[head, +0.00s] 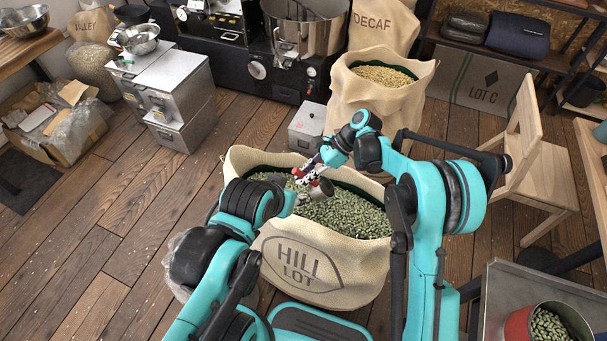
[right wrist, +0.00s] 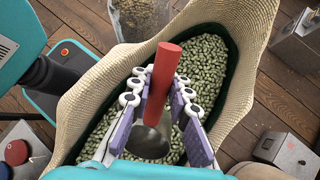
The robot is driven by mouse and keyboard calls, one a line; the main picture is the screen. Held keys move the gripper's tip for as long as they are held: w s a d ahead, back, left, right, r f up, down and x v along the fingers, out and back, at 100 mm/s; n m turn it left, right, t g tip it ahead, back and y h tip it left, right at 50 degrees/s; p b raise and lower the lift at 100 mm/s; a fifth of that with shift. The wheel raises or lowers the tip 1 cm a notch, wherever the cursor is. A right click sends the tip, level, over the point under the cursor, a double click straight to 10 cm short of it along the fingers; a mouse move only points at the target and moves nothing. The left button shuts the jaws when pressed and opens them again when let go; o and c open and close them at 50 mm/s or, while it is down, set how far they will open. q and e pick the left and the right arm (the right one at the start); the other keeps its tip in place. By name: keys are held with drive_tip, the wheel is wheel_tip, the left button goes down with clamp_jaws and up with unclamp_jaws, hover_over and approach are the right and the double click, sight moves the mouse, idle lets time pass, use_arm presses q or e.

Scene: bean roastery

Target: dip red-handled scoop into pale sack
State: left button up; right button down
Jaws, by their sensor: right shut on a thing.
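The pale sack marked HILL LOT (head: 302,262) stands open in front of me, full of green beans (head: 350,213). It fills much of the right wrist view, where its pale rim (right wrist: 92,75) surrounds the beans. My right gripper (head: 308,172) is over the sack opening. It is shut on the red-handled scoop, whose red handle (right wrist: 164,80) lies between the purple finger pads. The scoop's metal bowl (head: 321,189) is over the beans; I cannot tell whether it touches them. My left arm reaches in at the sack's left side, but its gripper does not show.
A grey metal box (head: 308,127) is on the floor behind the HILL LOT sack. A wooden chair (head: 535,165) and a metal cart with a red bean container (head: 548,322) are at right.

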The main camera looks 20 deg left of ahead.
wheel_tip(320, 180, down, 9)
drive_tip(key=b, duration=0.5)
drive_tip(key=shift+r, duration=0.2)
idle(0.7)
drive_tip(key=shift+r+m+t+h+p, duration=0.1)
drive_tip(key=shift+r+t+h+p, duration=0.35)
drive_tip(key=shift+h+p, duration=0.45)
drive_tip(key=shift+r+m+t+h+p, duration=0.1)
drive_tip(key=shift+r+t+h+p, duration=0.35)
drive_tip(key=shift+h, duration=0.8)
drive_tip(key=shift+r+m+t+h+p, duration=0.1)
drive_tip(key=shift+r+t+h+p, duration=0.3)
drive_tip(key=shift+h+p, duration=0.55)
drive_tip(key=shift+r, duration=0.2)
drive_tip(key=shift+s+a+r+p+v, duration=0.1)
drive_tip(key=shift+s+p+v, duration=0.2)
drive_tip(key=shift+p+v, duration=0.8)
drive_tip(key=shift+s+a+r+p+v, duration=0.2)
drive_tip(key=shift+p+v, duration=0.35)
drive_tip(key=shift+v, duration=1.1)
drive_tip(key=shift+s+a+f+p+v, duration=0.1)
drive_tip(key=shift+s+p+v, duration=0.25)
drive_tip(key=shift+p+v, duration=0.75)
